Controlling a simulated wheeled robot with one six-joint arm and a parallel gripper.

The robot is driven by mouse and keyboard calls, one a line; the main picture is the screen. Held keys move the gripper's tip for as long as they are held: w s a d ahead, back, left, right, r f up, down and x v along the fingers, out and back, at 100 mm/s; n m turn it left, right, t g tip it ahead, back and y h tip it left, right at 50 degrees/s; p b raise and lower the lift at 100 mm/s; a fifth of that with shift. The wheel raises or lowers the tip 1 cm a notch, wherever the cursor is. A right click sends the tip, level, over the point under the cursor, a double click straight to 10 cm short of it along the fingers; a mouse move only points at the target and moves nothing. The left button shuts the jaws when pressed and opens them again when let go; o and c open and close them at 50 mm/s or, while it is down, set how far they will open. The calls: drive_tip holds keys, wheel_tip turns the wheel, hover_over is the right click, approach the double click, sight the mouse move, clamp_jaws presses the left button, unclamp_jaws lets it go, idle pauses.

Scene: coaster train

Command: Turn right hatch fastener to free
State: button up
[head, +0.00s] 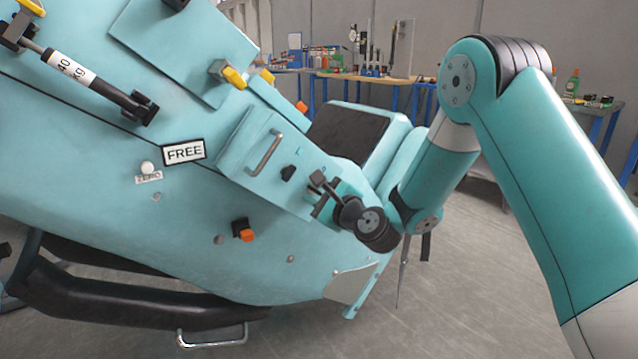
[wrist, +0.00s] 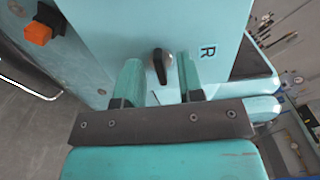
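The right hatch fastener (wrist: 161,66) is a small dark knob on a teal panel in the wrist view, next to a label with the letter R (wrist: 207,50). My gripper (wrist: 159,76) is open, with one finger on each side of the knob. A gap shows between the knob and each finger, and it does not look gripped. In the head view my gripper (head: 322,192) is at the lower right end of the teal hatch (head: 245,150) with a metal handle. A small black part (head: 288,173) shows beside it; I cannot tell if this is the fastener.
An orange knob on a black base (head: 243,231) sticks out below the hatch; one also shows in the wrist view (wrist: 38,33). A FREE sign (head: 184,152) is left of the hatch. Yellow clamps (head: 233,77) are above. Open floor lies below right.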

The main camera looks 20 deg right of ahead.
drive_tip(key=shift+w, duration=0.1)
clamp_jaws()
